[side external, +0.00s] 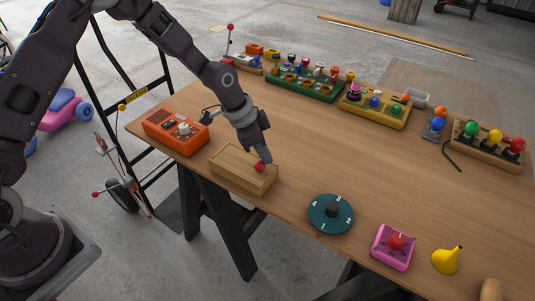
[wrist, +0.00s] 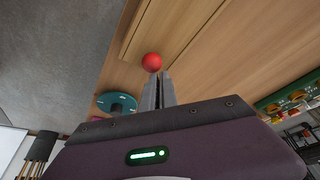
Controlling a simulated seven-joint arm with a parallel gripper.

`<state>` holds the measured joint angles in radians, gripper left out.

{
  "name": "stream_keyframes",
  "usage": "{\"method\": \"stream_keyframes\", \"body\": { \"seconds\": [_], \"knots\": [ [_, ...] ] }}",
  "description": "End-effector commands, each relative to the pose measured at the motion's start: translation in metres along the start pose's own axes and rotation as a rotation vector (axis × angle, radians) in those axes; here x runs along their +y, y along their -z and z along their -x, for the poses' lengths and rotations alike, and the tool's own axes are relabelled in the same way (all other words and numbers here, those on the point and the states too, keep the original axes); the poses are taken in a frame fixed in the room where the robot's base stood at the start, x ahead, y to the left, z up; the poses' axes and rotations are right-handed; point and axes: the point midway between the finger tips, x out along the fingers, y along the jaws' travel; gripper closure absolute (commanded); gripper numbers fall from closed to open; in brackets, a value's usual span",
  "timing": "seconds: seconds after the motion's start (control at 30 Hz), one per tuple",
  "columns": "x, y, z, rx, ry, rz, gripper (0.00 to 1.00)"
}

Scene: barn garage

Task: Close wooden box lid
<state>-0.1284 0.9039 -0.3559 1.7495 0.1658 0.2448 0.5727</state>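The light wooden box (side external: 228,172) sits near the table's front edge, with a raised rim around a recessed top. A red ball knob (side external: 260,167) is at its right end; it also shows in the wrist view (wrist: 152,61), just beyond my fingertips. Whether the recessed surface is the lid or the box floor is hard to tell. My gripper (side external: 267,159) points down at the knob's end of the box. In the wrist view my gripper's fingers (wrist: 159,78) are together with nothing visible between them, close to the knob; contact is unclear.
An orange device (side external: 176,132) stands left of the box. A teal dial (side external: 331,214), a pink box with a red knob (side external: 393,248) and a yellow funnel (side external: 447,260) lie to the right. Several colourful toy boards line the back. The table's middle is clear.

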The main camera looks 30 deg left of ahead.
Motion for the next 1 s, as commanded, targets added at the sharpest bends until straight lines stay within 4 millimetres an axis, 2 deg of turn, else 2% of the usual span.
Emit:
{"method": "stream_keyframes", "body": {
  "seconds": [0.07,0.13,0.27,0.3,0.5,0.6,0.77,0.87,0.97,1.0],
  "knots": [
    [-0.001,-0.004,-0.001,-0.011,-0.001,0.002,1.00],
    [-0.001,0.003,-0.001,-0.010,0.000,0.001,1.00],
    [-0.001,0.036,0.000,-0.001,0.002,-0.003,1.00],
    [-0.001,0.043,0.007,0.001,0.003,0.000,1.00],
    [-0.001,0.041,0.067,0.001,0.004,0.001,1.00],
    [-0.001,0.041,0.086,0.000,0.003,0.000,1.00],
    [0.000,0.040,0.105,-0.003,0.007,0.002,1.00],
    [0.007,0.030,0.139,-0.022,0.055,0.025,1.00],
    [0.023,0.003,0.200,-0.049,0.147,0.102,1.00],
    [0.032,-0.012,0.225,-0.055,0.186,0.148,1.00]
  ]
}}
